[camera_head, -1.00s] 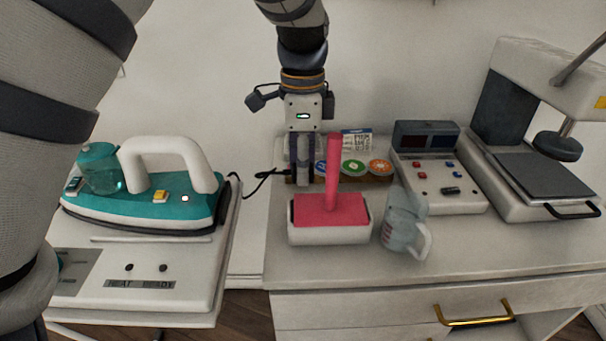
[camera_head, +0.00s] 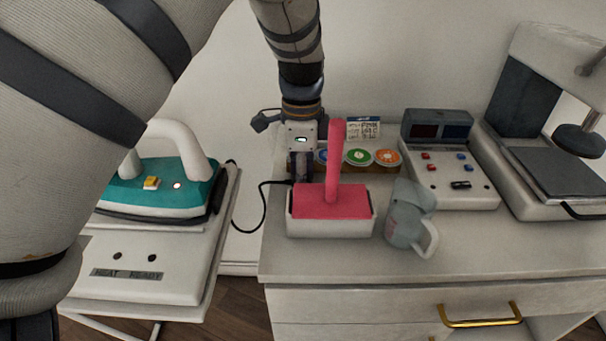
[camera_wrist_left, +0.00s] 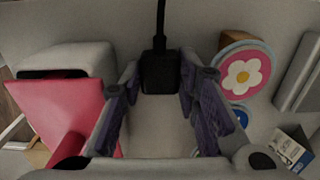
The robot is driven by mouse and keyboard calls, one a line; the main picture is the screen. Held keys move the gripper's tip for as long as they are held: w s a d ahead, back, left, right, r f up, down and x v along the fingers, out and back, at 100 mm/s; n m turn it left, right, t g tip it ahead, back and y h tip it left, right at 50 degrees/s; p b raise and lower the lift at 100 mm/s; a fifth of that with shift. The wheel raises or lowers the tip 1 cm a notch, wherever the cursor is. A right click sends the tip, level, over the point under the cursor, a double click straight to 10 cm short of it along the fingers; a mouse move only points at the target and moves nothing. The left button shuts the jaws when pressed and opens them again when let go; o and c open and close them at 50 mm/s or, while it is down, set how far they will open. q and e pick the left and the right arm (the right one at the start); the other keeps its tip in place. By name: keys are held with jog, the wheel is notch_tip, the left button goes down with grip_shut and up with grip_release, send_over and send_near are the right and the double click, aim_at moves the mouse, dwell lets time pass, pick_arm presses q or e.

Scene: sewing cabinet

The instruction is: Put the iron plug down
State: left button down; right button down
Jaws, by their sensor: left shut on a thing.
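The iron plug (camera_wrist_left: 160,70) is a black block with its cord running up the left wrist view. My left gripper (camera_wrist_left: 163,115) is shut on it, one finger on each side. In the head view the left gripper (camera_head: 301,172) is low over the back of the cabinet top, behind a pink-handled tool. The plug is hidden there. The black cord (camera_head: 262,205) loops from the teal iron (camera_head: 185,183) toward the gripper. The iron stands on a white base at the left, partly covered by my arm. My right gripper is not in view.
The pink tool (camera_head: 330,202) with a white base stands right in front of the gripper. A grey cup (camera_head: 405,228) with a handle is beside it. Round patches (camera_head: 358,157), a control box (camera_head: 450,180) and a press (camera_head: 555,180) stand right. The cabinet's front strip is clear.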

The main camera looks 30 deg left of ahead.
pick_arm(q)
jog(key=shift+w+a+f, duration=0.1)
jog(key=shift+w+f, duration=0.1)
jog(key=shift+f, duration=0.35)
jog(key=c, duration=1.5)
grip_release()
notch_tip(320, 180, up, 13)
jog(key=shift+r, duration=0.1)
jog(key=shift+s, duration=0.1)
